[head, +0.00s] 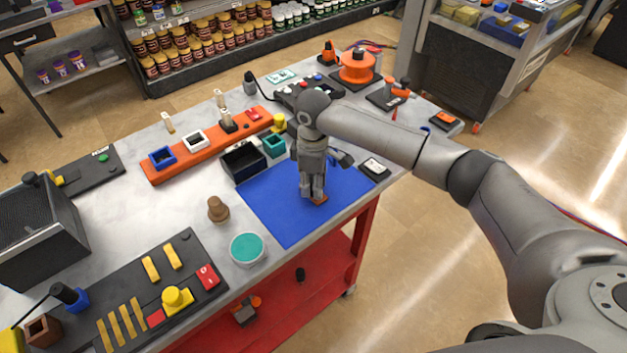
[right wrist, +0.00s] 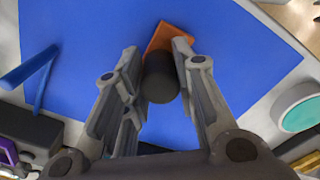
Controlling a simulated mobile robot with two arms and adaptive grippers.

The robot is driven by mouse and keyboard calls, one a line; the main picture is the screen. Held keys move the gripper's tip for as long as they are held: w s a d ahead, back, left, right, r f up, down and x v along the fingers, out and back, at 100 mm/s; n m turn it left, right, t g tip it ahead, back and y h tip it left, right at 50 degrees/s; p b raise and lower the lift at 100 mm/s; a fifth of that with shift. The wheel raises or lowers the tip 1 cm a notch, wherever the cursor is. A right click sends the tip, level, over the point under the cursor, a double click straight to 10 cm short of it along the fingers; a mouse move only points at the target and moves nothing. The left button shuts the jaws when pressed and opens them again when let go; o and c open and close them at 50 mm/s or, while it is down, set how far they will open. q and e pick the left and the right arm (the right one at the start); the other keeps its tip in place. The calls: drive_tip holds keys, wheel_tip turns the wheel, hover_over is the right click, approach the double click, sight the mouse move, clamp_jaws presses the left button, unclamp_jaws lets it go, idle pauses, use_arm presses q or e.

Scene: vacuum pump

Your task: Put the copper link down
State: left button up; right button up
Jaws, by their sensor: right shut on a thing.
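My right gripper (head: 313,193) points down over the blue mat (head: 275,210), near the mat's right part. It is shut on the copper link (head: 320,200), a small orange-brown piece that shows just below the fingertips. In the right wrist view the link (right wrist: 168,36) shows beyond a dark cylinder (right wrist: 160,80) between the fingers (right wrist: 157,52). I cannot tell whether the cylinder is part of the link. The link is low over the mat; whether it touches the mat cannot be told. My left gripper is not in view.
A dark open box (head: 243,163) and a teal cup (head: 273,146) stand at the mat's back edge. A teal-topped round tub (head: 247,249) and a brown knob-like piece (head: 217,208) are left of it. A black-and-white device (head: 374,168) lies on the right. Most of the mat is bare.

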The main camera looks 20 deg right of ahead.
drive_tip(key=shift+f, duration=0.15)
drive_tip(key=o, duration=1)
drive_tip(key=shift+o, duration=0.2)
wheel_tip(320, 180, up, 12)
drive_tip(key=b, duration=0.2)
drive_tip(key=shift+r, duration=0.2)
drive_tip(key=shift+s+f, duration=0.1)
